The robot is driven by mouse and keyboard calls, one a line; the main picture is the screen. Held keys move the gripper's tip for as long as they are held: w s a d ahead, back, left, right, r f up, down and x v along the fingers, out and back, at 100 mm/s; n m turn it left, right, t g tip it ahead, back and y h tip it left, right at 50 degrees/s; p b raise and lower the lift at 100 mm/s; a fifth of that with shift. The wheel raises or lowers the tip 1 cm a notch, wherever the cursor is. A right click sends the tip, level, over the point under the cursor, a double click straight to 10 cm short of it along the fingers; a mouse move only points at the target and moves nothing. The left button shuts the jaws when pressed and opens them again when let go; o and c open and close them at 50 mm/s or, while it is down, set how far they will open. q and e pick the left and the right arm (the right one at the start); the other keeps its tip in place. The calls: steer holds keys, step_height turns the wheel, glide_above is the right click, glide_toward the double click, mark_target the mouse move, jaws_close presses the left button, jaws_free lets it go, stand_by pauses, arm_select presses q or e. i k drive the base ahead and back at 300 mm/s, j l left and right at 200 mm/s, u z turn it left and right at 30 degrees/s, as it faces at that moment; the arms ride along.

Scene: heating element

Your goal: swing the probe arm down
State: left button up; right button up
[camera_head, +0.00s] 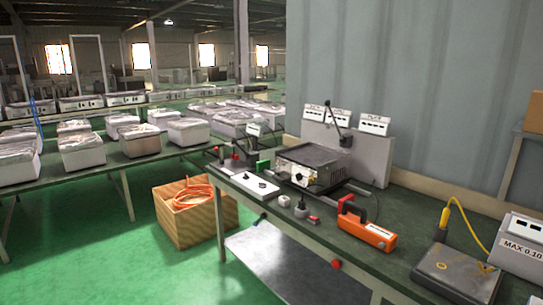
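The probe arm (337,117) is a thin dark bar with a small black tip at its upper end. It stands raised and leans slightly left, from a dark block (346,137) at the back right of the heating unit. The heating unit (312,166) is a box with a flat dark top plate and a metal front with a black knob. The probe arm is apart from the plate, with its tip well above it. Neither of my grippers shows in this view.
The unit stands on a long dark green bench (400,245). Around it are a white switch panel (247,185), an orange handheld device (366,231), a grey scale (455,270) with a yellow cable and a grey backboard (374,160). A wooden crate (195,222) stands on the floor left.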

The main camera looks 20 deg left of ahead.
mark_target(327, 103)
steer(key=u, duration=0.15)
steer(key=i+j+z, duration=0.1)
steer(key=z, duration=0.6)
steer(key=i+j+z, duration=0.4)
steer(key=j, duration=0.25)
steer(key=j+z, duration=0.2)
steer(key=j, duration=0.15)
steer(key=i+j+z, duration=0.25)
steer(key=j, duration=0.2)
steer(key=i+j, duration=0.15)
steer(key=j, duration=0.6)
steer(key=i+j+z, duration=0.1)
steer(key=j, duration=0.65)
steer(key=i+j, duration=0.15)
steer(key=j, duration=0.6)
steer(key=i+j+z, duration=0.1)
steer(key=j, duration=0.65)
